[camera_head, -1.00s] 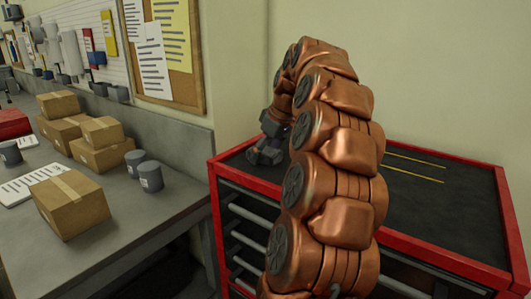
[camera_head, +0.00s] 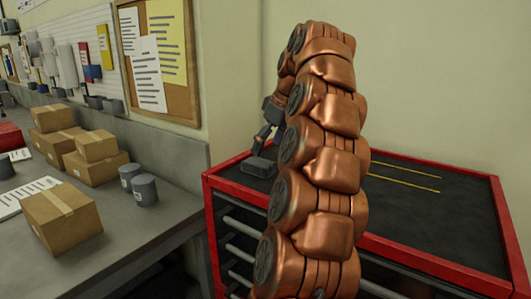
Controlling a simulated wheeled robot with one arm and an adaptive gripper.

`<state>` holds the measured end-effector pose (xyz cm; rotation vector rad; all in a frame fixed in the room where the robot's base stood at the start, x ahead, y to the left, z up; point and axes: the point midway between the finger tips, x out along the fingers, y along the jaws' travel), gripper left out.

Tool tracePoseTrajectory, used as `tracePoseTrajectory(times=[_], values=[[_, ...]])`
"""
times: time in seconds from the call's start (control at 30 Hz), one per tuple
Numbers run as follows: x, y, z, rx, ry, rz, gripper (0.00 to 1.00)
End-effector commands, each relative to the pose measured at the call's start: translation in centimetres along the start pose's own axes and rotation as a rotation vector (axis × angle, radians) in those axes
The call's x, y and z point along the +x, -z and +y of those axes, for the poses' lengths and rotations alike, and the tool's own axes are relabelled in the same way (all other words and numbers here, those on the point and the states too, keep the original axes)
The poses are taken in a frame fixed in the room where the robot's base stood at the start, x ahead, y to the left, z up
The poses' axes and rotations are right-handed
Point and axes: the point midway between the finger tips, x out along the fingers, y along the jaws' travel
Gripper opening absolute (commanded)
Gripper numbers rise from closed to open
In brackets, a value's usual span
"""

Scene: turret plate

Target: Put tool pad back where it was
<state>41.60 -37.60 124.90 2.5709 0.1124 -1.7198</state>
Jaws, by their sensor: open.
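My gripper (camera_head: 265,146) points down over the left back part of the red tool cart's black top (camera_head: 440,210). Its fingers look open. A small dark grey block (camera_head: 258,167) shows at the fingertips, low at the cart's left side. I cannot tell whether this is a finger end or the tool pad. No other thing that I can name as the tool pad shows; my copper arm hides much of the cart top.
Two thin yellow lines (camera_head: 405,182) mark the cart top, right of my arm. The cart has a raised red rim (camera_head: 225,178). On the left, a grey workbench (camera_head: 130,240) holds several cardboard boxes (camera_head: 62,218) and grey cups (camera_head: 144,189). The cart's right part looks clear.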

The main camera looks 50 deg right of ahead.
Motion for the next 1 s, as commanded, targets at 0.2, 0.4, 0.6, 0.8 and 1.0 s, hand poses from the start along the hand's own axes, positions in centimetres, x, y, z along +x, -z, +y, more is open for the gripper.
tracePoseTrajectory(times=[0.2,0.4,0.6,0.8,1.0], values=[[-3.4,0.2,0.1,0.001,-0.003,0.003,0.86],[-4.9,0.1,0.1,0.001,-0.002,0.001,0.86],[-5.3,0.1,0.0,0.000,-0.001,0.001,0.86],[-5.2,0.1,-0.1,-0.001,0.000,0.000,0.86],[-4.1,1.1,-2.8,-0.014,0.030,-0.021,0.86]])
